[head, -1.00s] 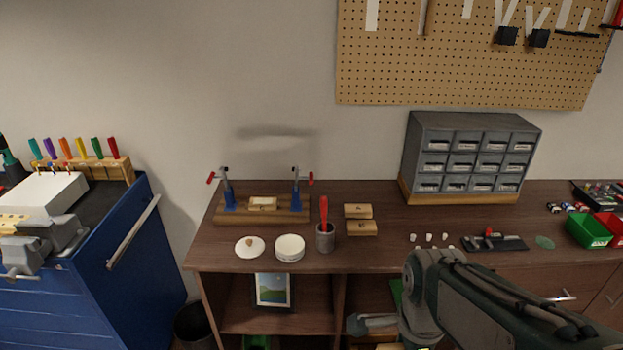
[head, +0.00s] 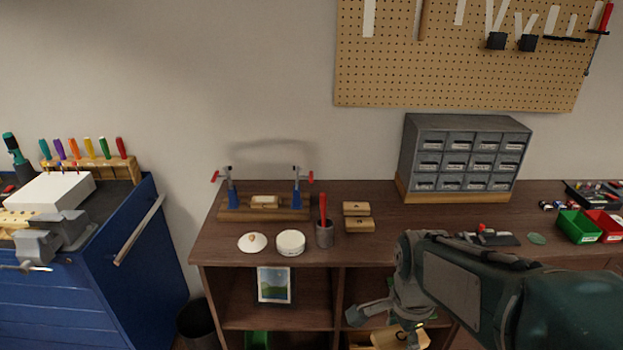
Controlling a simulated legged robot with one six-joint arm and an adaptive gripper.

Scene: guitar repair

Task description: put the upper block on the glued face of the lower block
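A pale wooden block (head: 264,201) lies on the wooden base (head: 235,213) between two blue clamps with red handles. Two light wooden blocks, a farther one (head: 357,208) and a nearer one (head: 360,226), lie on the bench to the right of the red-handled brush. I cannot tell which is the upper or lower block, and no glue is clear at this size. My gripper (head: 376,314) is low in front of the bench's open shelves, below and apart from all the blocks. Its fingers are too small and overlapped to read.
A cup with the red brush (head: 324,234), a round white tin (head: 290,242) and a white lid (head: 252,242) stand near the bench's front edge. A grey drawer cabinet (head: 465,157) stands at the back right. A blue tool chest (head: 100,285) is at the left.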

